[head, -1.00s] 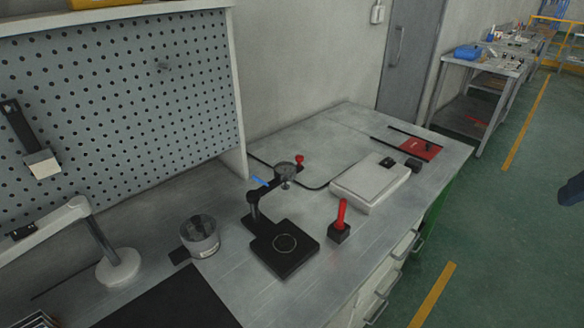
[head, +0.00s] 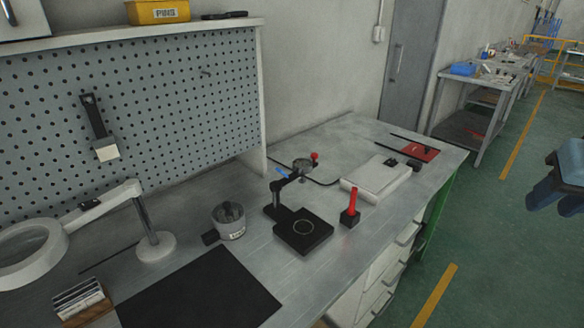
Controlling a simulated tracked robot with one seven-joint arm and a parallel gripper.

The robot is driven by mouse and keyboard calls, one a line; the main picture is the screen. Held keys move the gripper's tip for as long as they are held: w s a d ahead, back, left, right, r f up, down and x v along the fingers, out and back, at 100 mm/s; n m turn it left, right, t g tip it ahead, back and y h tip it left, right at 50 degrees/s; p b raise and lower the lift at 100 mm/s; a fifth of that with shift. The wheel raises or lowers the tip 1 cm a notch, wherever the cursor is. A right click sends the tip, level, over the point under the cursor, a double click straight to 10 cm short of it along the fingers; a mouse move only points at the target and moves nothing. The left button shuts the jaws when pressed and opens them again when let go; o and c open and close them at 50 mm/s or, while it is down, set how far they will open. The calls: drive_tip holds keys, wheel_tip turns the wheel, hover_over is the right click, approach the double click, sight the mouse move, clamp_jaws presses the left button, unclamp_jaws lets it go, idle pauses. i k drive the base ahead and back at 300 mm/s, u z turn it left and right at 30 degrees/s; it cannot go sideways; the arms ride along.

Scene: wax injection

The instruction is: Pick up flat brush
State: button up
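The flat brush (head: 106,153) appears to be the tool with a black handle and pale, broad bristle end that hangs on the grey pegboard (head: 190,110) at the left. It hangs bristles down, slightly tilted, with nothing touching it but the board. A blue-grey, two-pronged part at the right edge, cut off by the frame, looks like my gripper (head: 558,195). It is over the green floor, far to the right of the brush. I see nothing held in it, but I cannot tell how far it is open.
A magnifier lamp (head: 155,246) stands on the workbench below the brush. A black mat (head: 200,292), a grey pot (head: 229,222), a black stand (head: 303,231), a red-handled tool (head: 351,205) and a white device (head: 375,178) are on the bench. A yellow bin (head: 158,12) sits on top.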

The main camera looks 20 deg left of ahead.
sight(105, 145)
drive_tip(key=z, duration=0.05)
drive_tip(key=i, duration=0.2)
drive_tip(key=u, duration=2.9)
drive_tip(key=k, duration=1)
drive_tip(key=z, duration=1.05)
drive_tip(key=i, duration=0.8)
drive_tip(key=z, duration=0.2)
